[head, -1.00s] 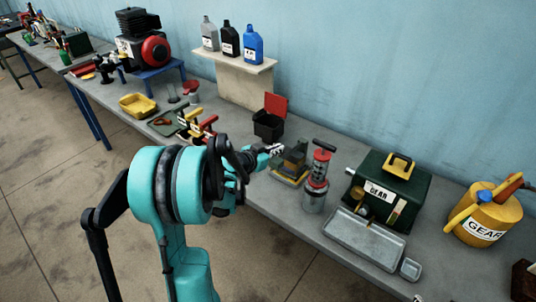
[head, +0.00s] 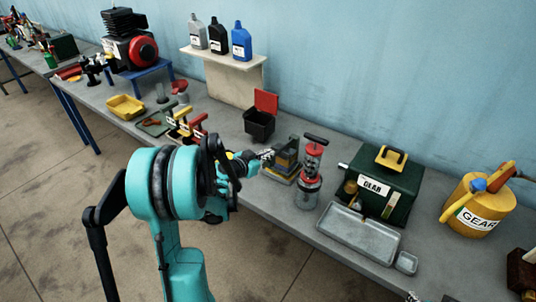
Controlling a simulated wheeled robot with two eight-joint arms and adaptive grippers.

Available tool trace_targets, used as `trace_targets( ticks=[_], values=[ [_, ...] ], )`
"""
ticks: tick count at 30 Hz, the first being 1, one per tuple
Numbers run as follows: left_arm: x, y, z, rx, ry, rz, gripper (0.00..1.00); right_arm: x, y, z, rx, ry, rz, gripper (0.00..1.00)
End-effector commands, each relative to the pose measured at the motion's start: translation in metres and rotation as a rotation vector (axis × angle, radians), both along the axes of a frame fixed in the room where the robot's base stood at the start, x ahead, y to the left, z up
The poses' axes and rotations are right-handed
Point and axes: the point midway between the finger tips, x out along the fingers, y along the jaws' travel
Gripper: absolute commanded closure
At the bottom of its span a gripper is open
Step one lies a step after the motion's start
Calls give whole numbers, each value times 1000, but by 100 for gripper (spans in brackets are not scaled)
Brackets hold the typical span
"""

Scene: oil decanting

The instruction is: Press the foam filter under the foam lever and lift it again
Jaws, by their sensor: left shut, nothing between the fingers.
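A small press-like device (head: 286,158) stands near the table's front edge, with a dark upper part and a yellowish base. It looks like the foam lever with its filter, but the parts are too small to tell apart. My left gripper (head: 266,155) is shut and empty. Its fingertips are at the left side of the device, at about the height of its upper part; I cannot tell whether they touch it. The foam filter is not clearly visible. A small bit of what may be my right gripper (head: 413,297) shows at the bottom edge.
A red-topped pump canister (head: 309,185) stands close to the right of the device. A black bin with a red lid (head: 260,122) is behind it. Red and yellow-handled tools (head: 186,124) are to the left. A grey tray (head: 358,233) and green box (head: 385,183) lie right.

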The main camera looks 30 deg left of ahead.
Motion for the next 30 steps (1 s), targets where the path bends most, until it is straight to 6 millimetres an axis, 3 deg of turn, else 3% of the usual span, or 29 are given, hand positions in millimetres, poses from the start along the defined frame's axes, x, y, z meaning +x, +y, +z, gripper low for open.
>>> trace_targets(
  ticks=[5,16,20,25,30],
  values=[
    [-5,1,-22,0,1,0,100,0,0,-20,0,0,0,60],
    [-6,-1,-20,3,6,-5,100,0,0,-17,0,0,0,60],
    [2,-6,-9,4,4,-6,100,0,0,-8,0,0,0,60],
    [23,-18,26,-1,-5,-1,100,0,0,14,0,0,0,60],
    [-24,-8,32,-3,-6,9,100,0,0,19,0,0,0,60]
  ],
)
